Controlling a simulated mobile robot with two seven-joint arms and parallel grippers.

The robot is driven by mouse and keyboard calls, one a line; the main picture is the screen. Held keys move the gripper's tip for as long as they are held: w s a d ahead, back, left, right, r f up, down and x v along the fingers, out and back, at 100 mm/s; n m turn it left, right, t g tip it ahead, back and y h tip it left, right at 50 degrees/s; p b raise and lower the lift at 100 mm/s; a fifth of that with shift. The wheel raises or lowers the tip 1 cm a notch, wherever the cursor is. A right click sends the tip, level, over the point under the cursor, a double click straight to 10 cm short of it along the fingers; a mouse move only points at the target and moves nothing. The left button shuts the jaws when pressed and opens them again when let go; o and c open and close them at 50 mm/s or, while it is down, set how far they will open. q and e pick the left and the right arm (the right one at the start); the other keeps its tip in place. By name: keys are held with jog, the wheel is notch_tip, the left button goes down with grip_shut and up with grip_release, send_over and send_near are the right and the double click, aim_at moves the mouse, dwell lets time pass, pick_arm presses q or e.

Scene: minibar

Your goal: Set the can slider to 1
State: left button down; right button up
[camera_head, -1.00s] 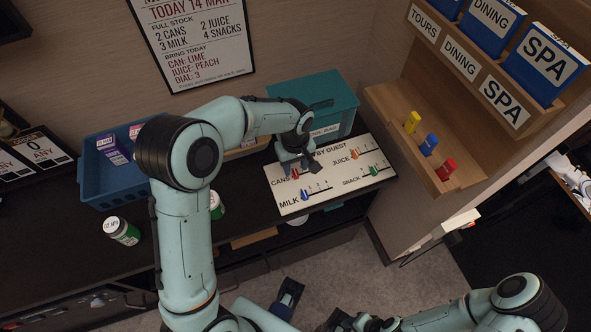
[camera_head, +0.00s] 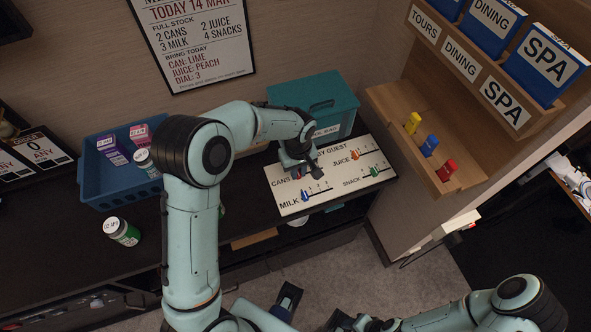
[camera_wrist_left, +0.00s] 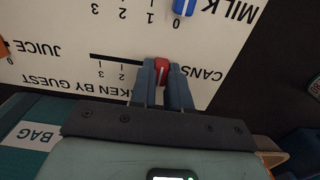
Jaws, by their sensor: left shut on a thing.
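The white panel (camera_head: 330,190) lies on the black counter and carries printed sliders for cans, milk, juice and snack. My left gripper (camera_head: 300,174) is over its CANS row, pointing down. In the left wrist view, the gripper (camera_wrist_left: 162,88) is shut on the red can slider knob (camera_wrist_left: 161,72), which sits between the word CANS and numbered ticks. The number at the knob is hidden by the fingers. The blue milk knob (camera_head: 305,196) also shows in the wrist view (camera_wrist_left: 184,7). My right arm is low at the right; its gripper's opening is unclear.
The orange juice knob (camera_head: 355,155) and green snack knob (camera_head: 374,171) are close to the right. A teal bin (camera_head: 340,95) stands behind the panel. A blue crate (camera_head: 105,190) and a green can (camera_head: 122,232) are at the left. A wooden shelf (camera_head: 400,110) borders the right.

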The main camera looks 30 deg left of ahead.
pick_arm(q)
jog(key=shift+w+d, duration=0.7)
jog(key=shift+w, duration=0.1)
jog(key=c, duration=1.1)
grip_release()
notch_tip(320, 180, up, 14)
jog(key=shift+f+p, duration=0.25)
jog(key=shift+p, duration=0.45)
jog(key=shift+s, duration=0.1)
